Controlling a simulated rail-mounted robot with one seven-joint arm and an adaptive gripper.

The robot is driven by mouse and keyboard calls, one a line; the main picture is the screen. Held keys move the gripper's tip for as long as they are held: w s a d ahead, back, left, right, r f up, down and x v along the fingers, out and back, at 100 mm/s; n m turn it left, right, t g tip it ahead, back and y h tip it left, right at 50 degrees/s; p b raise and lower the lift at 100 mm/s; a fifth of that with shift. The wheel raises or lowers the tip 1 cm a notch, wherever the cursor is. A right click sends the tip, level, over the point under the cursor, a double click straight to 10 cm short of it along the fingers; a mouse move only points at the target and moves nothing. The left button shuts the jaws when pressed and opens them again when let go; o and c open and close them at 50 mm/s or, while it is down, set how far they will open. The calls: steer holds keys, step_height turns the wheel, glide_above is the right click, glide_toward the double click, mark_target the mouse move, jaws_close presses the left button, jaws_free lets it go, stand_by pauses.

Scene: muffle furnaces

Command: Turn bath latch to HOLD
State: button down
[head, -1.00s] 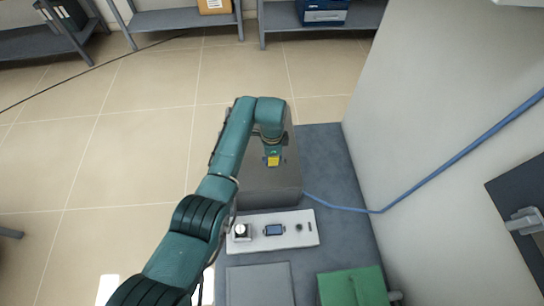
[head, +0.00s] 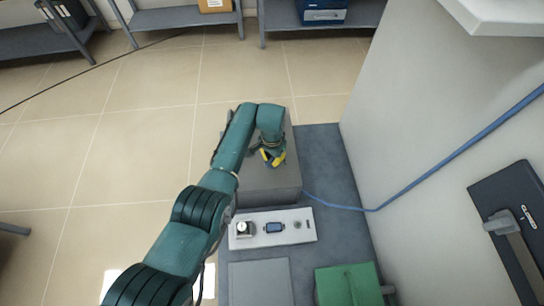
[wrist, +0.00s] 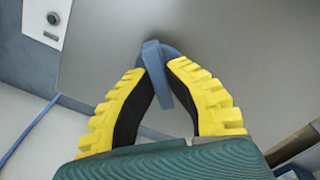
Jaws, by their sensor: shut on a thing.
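The bath latch (wrist: 154,62) is a blue-grey lever on a round base, set on a smooth grey surface in the wrist view. My gripper (wrist: 160,68) has its yellow-and-black fingers closed on the lever, one on each side. In the head view, my gripper (head: 272,158) is over the top of the grey bath box (head: 268,187). The latch itself is hidden there behind the gripper and arm. No HOLD marking is readable in either view.
A white control panel (head: 298,217) with a knob and small screen stands in front of the box. A green object (head: 345,285) lies at the front right. A blue cable (head: 345,207) runs right beside a pale wall. Floor to the left is open.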

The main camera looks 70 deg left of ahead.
mark_target(272, 159)
steer(key=n, duration=0.4)
steer(key=shift+d+f+n, duration=0.1)
steer(key=shift+f+n, duration=0.05)
steer(key=shift+n, duration=0.15)
steer(key=n, duration=0.4)
steer(key=shift+p, duration=0.4)
steer(key=shift+n, duration=0.3)
steer(key=c, duration=1.1)
jaws_free()
steer(key=shift+o, duration=0.2)
step_height(272, 159, up, 12)
